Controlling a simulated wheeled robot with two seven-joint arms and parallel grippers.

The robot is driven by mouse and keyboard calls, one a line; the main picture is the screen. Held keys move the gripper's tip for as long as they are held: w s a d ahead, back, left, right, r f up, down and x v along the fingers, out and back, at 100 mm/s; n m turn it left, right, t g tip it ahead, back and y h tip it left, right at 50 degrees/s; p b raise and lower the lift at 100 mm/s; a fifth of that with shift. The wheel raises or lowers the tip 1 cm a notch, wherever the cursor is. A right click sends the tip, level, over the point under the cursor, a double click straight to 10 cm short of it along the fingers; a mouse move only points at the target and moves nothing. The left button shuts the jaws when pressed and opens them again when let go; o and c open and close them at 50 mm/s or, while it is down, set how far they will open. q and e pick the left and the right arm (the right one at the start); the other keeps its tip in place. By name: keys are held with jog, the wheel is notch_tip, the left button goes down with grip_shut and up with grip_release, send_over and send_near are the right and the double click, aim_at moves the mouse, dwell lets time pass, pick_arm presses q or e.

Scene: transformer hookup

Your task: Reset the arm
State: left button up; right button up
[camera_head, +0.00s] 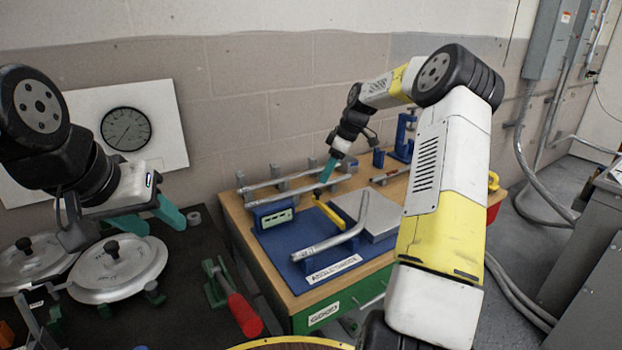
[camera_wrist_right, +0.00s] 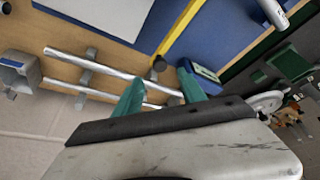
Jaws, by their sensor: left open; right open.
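My right arm reaches over the wooden workbench (camera_head: 236,222) with its elbow raised. My right gripper (camera_head: 328,170) is above the metal rods (camera_head: 290,183) at the bench's back edge. In the right wrist view, its two teal fingers (camera_wrist_right: 162,88) are apart with nothing between them, and the rods (camera_wrist_right: 105,70) pass behind them. I cannot tell whether the fingers touch a rod. My left gripper (camera_head: 150,216) is open and empty, over the dark table beside the round lids.
A bent metal pipe (camera_head: 335,243), a yellow-handled tool (camera_head: 327,212) and a grey plate (camera_head: 378,214) lie on the blue mat. A blue vise (camera_head: 403,142) stands at the back. Round lids (camera_head: 118,270) and a red-handled tool (camera_head: 243,313) are at left. The wall is close behind.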

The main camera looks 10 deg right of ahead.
jog(key=shift+s+d+r, duration=0.1)
jog(key=shift+d+r, duration=0.1)
jog(key=shift+r, duration=0.3)
jog(key=s+a+r+m+t+h, duration=0.1)
jog(key=s+a+r+m, duration=0.1)
jog(key=s+a+r, duration=0.35)
jog(key=s+a+r+m+h, duration=0.1)
jog(key=s+a+r+m, duration=0.1)
jog(key=s+r, duration=0.65)
jog(key=s+a+f+m+t, duration=0.1)
jog(key=s+m, duration=0.6)
jog(key=s, duration=1.6)
jog(key=shift+s+a+f+m+t, duration=0.15)
jog(key=shift+s+a+m+t, duration=0.35)
jog(key=shift+t, duration=0.6)
jog(key=shift+w+a, duration=0.1)
jog(key=shift+w, duration=0.1)
